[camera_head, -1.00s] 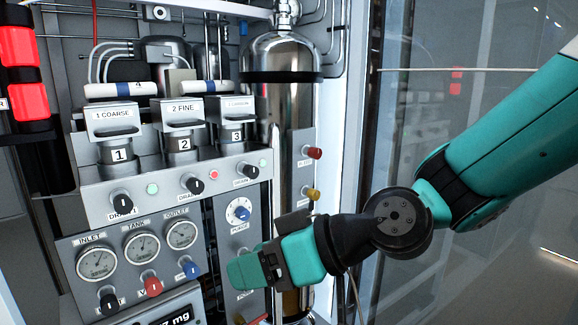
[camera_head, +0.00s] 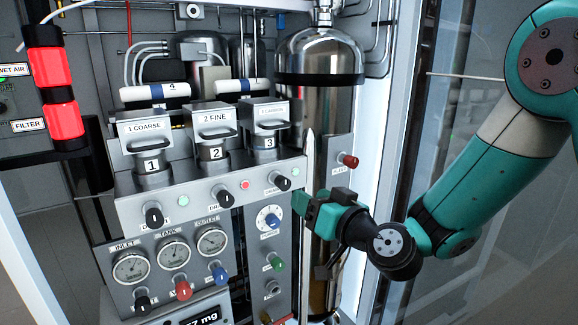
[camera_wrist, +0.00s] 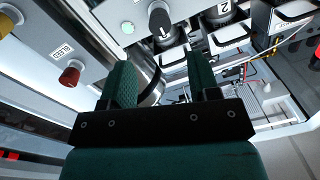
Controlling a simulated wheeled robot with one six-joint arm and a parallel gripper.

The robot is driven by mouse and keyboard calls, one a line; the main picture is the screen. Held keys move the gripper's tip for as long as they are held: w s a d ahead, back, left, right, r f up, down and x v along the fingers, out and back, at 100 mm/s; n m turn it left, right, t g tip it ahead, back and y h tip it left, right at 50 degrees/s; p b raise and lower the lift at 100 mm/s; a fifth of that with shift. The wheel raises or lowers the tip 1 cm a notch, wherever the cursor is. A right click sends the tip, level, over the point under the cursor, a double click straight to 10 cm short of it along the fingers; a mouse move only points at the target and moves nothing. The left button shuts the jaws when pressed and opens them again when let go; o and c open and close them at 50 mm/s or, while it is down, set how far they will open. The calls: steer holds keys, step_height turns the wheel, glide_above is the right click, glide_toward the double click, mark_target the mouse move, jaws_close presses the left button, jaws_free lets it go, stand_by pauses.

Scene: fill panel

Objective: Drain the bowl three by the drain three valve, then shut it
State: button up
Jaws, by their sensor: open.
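Bowl three (camera_head: 265,157) is the rightmost of a row of metal bowls, under the head labelled 3 (camera_head: 268,143). It looks opaque, so its contents do not show. The drain three valve (camera_head: 283,183) is the black knob with a white mark below it, near the panel's right end; whether it is open or shut is hard to tell. My gripper (camera_head: 305,203) is right of and slightly below this knob, apart from it. In the wrist view my gripper (camera_wrist: 160,75) has its fingers spread with nothing between them; a black knob, apparently drain three (camera_wrist: 160,20), lies beyond.
Two similar black knobs (camera_head: 223,195) (camera_head: 153,214) sit to the left on the same panel. A red knob (camera_head: 349,160) projects on the right, near the tall steel tank (camera_head: 320,110). Gauges (camera_head: 172,255) and more coloured knobs lie below. Free room is in front of the panel.

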mark_target(287, 184)
steer(key=p+x, duration=0.6)
steer(key=x, duration=0.2)
steer(key=shift+r+p, duration=0.15)
steer(key=shift+p, duration=0.2)
steer(key=shift+w+a+f+p, duration=0.2)
steer(key=shift+w+a+p, duration=0.15)
steer(key=shift+w, duration=0.15)
steer(key=shift+c, duration=0.2)
steer(key=shift+d, duration=0.1)
steer(key=c, duration=0.9)
